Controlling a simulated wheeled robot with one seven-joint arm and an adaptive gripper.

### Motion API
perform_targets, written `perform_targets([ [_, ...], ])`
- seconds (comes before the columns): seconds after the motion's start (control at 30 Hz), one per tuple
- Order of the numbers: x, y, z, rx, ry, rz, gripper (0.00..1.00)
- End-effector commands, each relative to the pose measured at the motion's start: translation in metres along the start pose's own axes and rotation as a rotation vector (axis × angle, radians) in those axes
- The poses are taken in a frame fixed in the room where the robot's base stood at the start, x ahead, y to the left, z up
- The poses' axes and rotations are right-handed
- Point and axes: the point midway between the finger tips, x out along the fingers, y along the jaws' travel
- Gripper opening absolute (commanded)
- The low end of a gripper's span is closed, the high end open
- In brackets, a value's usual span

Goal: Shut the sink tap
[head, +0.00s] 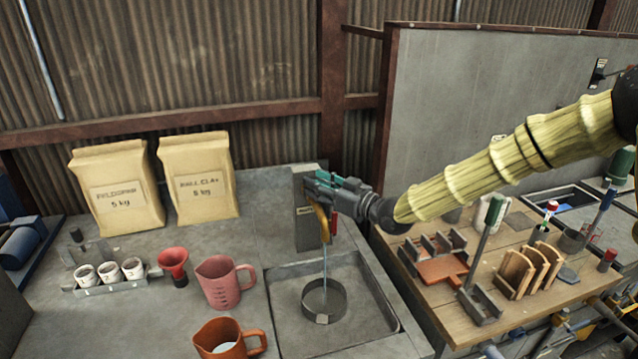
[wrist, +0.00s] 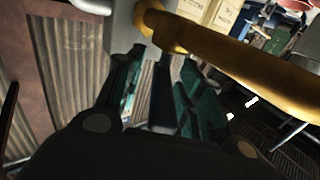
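The sink tap is a grey post (head: 307,222) with a yellow spout (head: 321,222) and a small red part (head: 334,224) beside it. A thin stream of water (head: 325,262) runs from it into a round metal vessel (head: 323,301) in the sink (head: 285,330). My gripper (head: 322,182) is at the top of the tap, reaching in from the right. In the wrist view my teal fingers (wrist: 160,75) stand apart, and the yellow spout (wrist: 240,55) crosses just beyond them. A dark upright shape shows between the fingers; I cannot tell whether they touch it.
Left of the sink stand a pink jug (head: 222,283), an orange jug (head: 222,340), a red funnel (head: 173,264) and a rack of cups (head: 108,275). Two paper bags (head: 200,178) stand behind. A wooden bench (head: 480,270) with tools is on the right, beside a grey partition (head: 460,100).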

Motion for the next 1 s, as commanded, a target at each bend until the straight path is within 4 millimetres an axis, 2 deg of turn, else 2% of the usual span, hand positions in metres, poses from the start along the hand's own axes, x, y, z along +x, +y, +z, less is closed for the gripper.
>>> perform_targets([
  [0.17, -0.0001, 0.0001, 0.0, 0.0, 0.0, 0.0, 0.38],
  [0.37, -0.0004, 0.0003, -0.0001, 0.0, 0.0, 0.0, 0.03],
  [0.4, -0.0004, 0.0003, -0.0002, 0.0, 0.0, 0.0, 0.0],
  [0.77, 0.0, 0.0007, -0.0002, 0.0, 0.001, -0.011, 0.0],
  [1.0, 0.0022, 0.0011, -0.0001, -0.003, 0.001, -0.079, 0.0],
])
